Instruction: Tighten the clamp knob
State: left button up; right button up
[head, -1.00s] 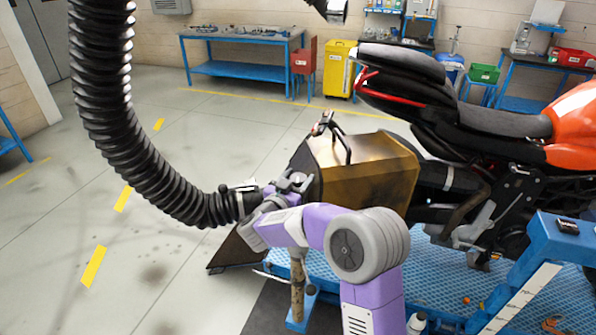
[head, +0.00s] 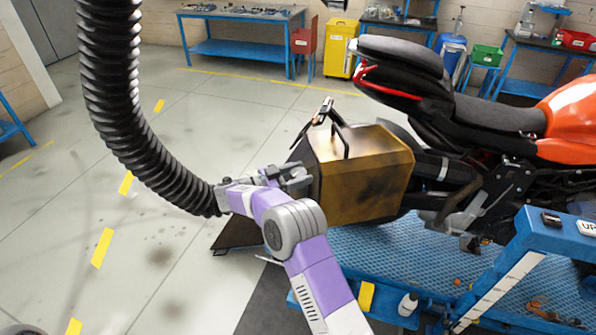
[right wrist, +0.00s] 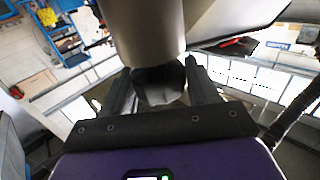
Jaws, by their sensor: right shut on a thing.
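The clamp knob (right wrist: 160,86) is a dark, faceted knob under a broad grey cylinder in the right wrist view. My right gripper (right wrist: 161,78) has one finger on each side of it and is shut on it. In the head view my right gripper (head: 289,178) is at the front of the brown-gold box (head: 368,178), near the end of the black corrugated hose (head: 150,150). My own wrist and gripper hide the knob and most of the clamp there. My left gripper is in neither view now.
The motorcycle (head: 450,110) stands on a blue lift platform (head: 390,260) at the right. A blue lift post (head: 520,255) and a white bottle (head: 408,304) are near its front edge. A blue workbench (head: 238,68) stands at the back. The floor at left is open.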

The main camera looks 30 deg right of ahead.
aim_at(291, 177)
dwell(0.5)
jog(key=o, duration=0.9)
jog(key=shift+d, duration=0.1)
jog(key=shift+o, duration=0.2)
jog(key=a, duration=0.7)
jog(key=shift+w+a, duration=0.3)
jog(key=shift+w, duration=0.05)
